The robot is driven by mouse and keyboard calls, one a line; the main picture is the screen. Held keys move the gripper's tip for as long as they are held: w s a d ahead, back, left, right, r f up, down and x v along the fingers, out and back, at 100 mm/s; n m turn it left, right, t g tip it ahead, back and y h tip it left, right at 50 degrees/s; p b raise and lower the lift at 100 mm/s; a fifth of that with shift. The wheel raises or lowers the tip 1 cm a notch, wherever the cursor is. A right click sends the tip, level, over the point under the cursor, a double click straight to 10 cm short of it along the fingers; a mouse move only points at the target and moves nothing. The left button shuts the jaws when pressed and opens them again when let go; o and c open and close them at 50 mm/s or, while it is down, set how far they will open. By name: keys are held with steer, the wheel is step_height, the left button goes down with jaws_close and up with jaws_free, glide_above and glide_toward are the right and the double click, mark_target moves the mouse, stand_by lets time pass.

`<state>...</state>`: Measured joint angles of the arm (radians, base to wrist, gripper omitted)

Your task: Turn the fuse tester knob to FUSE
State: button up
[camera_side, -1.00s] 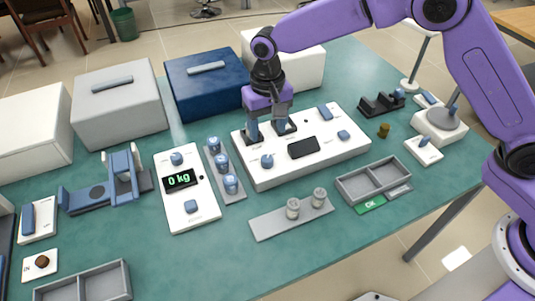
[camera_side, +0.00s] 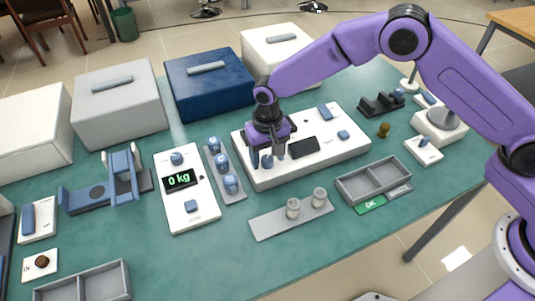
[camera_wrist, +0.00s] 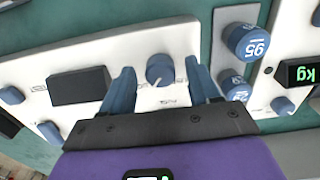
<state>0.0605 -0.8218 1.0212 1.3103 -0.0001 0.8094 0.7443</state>
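The fuse tester (camera_side: 340,142) is a white box with a dark display (camera_side: 304,147) on its top. Its round blue knob (camera_side: 266,161) is at the front left of the top face. In the wrist view the knob (camera_wrist: 159,69) has a white pointer mark and lies between my two blue fingers, with gaps on both sides. My gripper (camera_side: 267,160) is open, above and around the knob; it also shows in the wrist view (camera_wrist: 162,82). The small labels beside the knob are too blurred to read surely.
A scale (camera_side: 187,211) reading 0 kg and a rack of blue weights (camera_side: 238,196) stand left of the tester. A grey strip with two metal cylinders (camera_side: 270,224) and a divided tray (camera_side: 373,182) lie in front. Blue and white boxes (camera_side: 209,86) stand behind.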

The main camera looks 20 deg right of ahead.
steer(key=c, duration=1)
steer(key=shift+n, duration=0.4)
steer(key=n, duration=0.3)
steer(key=shift+n, duration=0.3)
steer(key=n, duration=0.3)
steer(key=shift+n, duration=0.4)
steer(key=n, duration=0.4)
steer(key=shift+n, duration=1.8)
